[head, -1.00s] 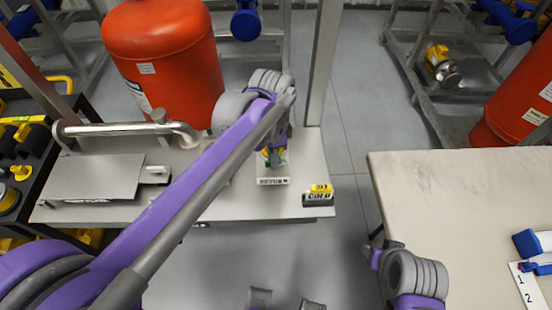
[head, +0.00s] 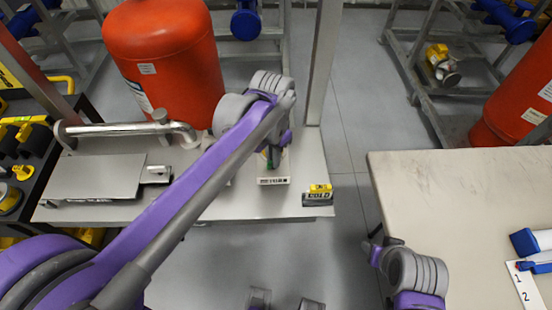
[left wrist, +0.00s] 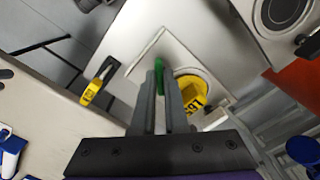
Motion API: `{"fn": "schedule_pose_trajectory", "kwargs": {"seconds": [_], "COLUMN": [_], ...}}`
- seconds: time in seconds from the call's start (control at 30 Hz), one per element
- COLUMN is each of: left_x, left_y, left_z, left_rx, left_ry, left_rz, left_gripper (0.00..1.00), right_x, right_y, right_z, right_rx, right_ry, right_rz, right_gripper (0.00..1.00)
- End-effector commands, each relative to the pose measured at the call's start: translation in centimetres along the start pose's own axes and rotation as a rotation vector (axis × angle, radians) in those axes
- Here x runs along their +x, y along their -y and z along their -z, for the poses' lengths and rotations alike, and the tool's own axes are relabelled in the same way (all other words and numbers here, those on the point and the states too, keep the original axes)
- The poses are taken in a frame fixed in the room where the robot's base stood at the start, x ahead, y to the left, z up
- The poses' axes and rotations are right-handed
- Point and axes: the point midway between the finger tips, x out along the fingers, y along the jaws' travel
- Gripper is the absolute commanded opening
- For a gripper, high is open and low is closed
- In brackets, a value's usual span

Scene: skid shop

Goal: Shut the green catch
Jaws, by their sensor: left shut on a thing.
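The green catch (left wrist: 159,64) shows in the left wrist view as a narrow green piece at the fingertips. My left gripper (left wrist: 162,80) is shut on it. The catch stands above a pale square plate, beside a round yellow part (left wrist: 190,92) with black lettering. In the head view, my left gripper (head: 273,150) reaches down over the shelf, and only a sliver of green shows past it. The wrist and fingers hide most of the catch there. My right arm shows at the lower right, but its gripper cannot be made out.
A red tank (head: 165,65) stands close behind. A metal post (head: 323,60) rises to the right. A pale table (head: 455,215) is at right.

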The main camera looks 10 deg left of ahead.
Motion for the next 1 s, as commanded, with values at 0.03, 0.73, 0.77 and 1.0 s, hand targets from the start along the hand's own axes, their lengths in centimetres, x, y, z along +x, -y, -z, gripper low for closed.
{"fn": "schedule_pose_trajectory", "kwargs": {"seconds": [0.03, 0.73, 0.77, 1.0], "left_x": [-0.07, -0.03, -0.02, -0.01], "left_y": [0.00, 0.00, 0.00, 0.00], "left_z": [0.01, 0.01, 0.01, 0.01], "left_rx": [-0.043, -0.389, -0.394, -0.399], "left_ry": [0.000, 0.000, 0.000, 0.000], "left_rz": [0.000, 0.000, 0.000, 0.000], "left_gripper": [0.00, 0.00, 0.00, 0.00], "right_x": [-0.13, -0.53, -0.53, -0.52], "right_y": [0.00, 0.00, 0.00, 0.00], "right_z": [0.10, 0.41, 0.41, 0.40], "right_rx": [0.000, 0.000, 0.000, 0.000], "right_ry": [-0.001, -0.003, -0.003, -0.003], "right_rz": [0.000, 0.000, 0.000, 0.000], "right_gripper": [0.50, 0.50, 0.50, 0.50]}}
